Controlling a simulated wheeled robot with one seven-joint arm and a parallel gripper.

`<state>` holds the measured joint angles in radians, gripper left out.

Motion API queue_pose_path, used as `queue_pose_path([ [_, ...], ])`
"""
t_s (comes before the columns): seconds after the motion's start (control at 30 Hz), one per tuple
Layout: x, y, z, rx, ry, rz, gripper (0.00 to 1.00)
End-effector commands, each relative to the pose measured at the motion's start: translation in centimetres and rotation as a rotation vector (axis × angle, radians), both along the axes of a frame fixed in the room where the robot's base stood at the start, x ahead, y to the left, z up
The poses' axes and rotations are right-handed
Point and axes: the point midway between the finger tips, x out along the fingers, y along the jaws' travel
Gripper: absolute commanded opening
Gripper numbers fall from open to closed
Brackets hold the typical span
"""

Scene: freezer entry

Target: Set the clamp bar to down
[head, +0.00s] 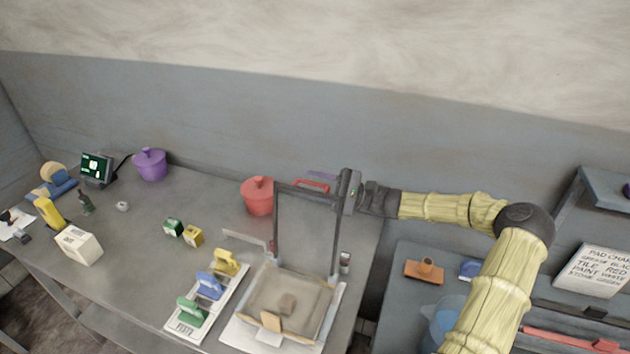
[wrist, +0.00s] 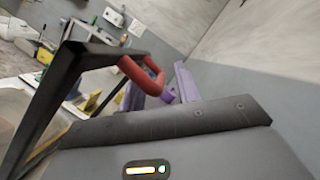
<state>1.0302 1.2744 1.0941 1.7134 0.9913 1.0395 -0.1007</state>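The clamp bar (head: 276,222) is a dark rectangular frame standing upright at the back of a shallow tray-like base (head: 318,322) on the bench. It has a red handle (head: 316,184) on its top bar. In the wrist view the dark frame (wrist: 97,52) slants up from the left, and its red handle (wrist: 150,77) sticks out toward my fingers. My gripper (wrist: 160,90) has purple fingers with a gap between them, close to the handle. The head view shows little of my gripper (head: 322,177); whether the fingers touch the handle is unclear.
A red pot (head: 258,196) stands just left of the frame. Yellow, blue and green handled pieces (head: 209,286) sit on a white board left of the base. A purple pot (head: 150,164) is farther left. A second bench (head: 402,292) is at right.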

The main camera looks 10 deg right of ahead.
Motion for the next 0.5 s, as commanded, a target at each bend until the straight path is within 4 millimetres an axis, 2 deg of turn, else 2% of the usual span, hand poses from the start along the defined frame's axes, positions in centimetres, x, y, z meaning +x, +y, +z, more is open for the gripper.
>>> queue_pose_path([
  [0.27,0.05,0.12,-0.02,-0.001,0.000,-0.001,0.32],
  [0.43,0.04,0.09,-0.02,-0.001,0.000,-0.001,0.00],
  [0.5,0.04,0.08,-0.02,-0.001,0.000,-0.001,0.00],
])
